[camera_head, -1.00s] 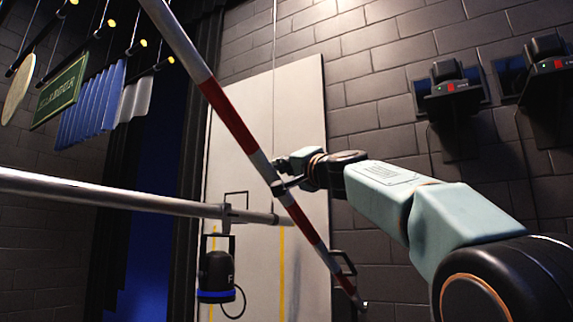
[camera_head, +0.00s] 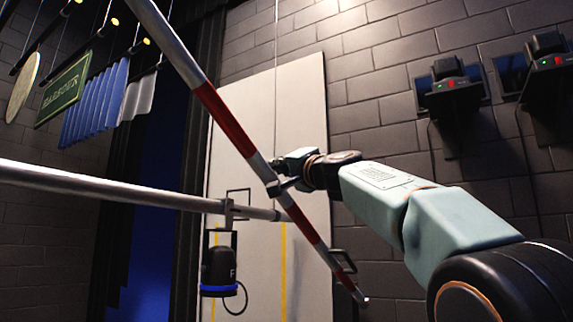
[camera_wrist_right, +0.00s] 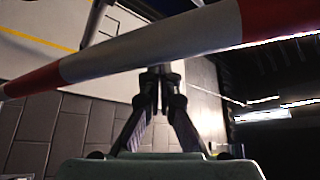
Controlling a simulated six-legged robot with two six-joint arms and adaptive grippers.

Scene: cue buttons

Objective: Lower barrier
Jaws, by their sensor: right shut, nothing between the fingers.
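The barrier is a red and white striped pole (camera_head: 223,122) that slants from the upper left down to the lower right in the head view. It has a bracket-like handle (camera_head: 344,262) near its low end. My right gripper (camera_head: 276,187) is at the pole's middle, shut with nothing between its fingers. In the right wrist view the pole (camera_wrist_right: 150,45) crosses over the ends of the right gripper's fingers (camera_wrist_right: 160,75) and hides their tips. They look close to the pole or touching it; I cannot tell which. My left gripper is not in view.
A grey horizontal pipe (camera_head: 110,190) crosses at the left, with a black lamp (camera_head: 219,265) hanging from it. A pale panel (camera_head: 300,110) stands behind the barrier. Two black wall units (camera_head: 450,90) with red buttons are at the right. Signs (camera_head: 64,90) hang upper left.

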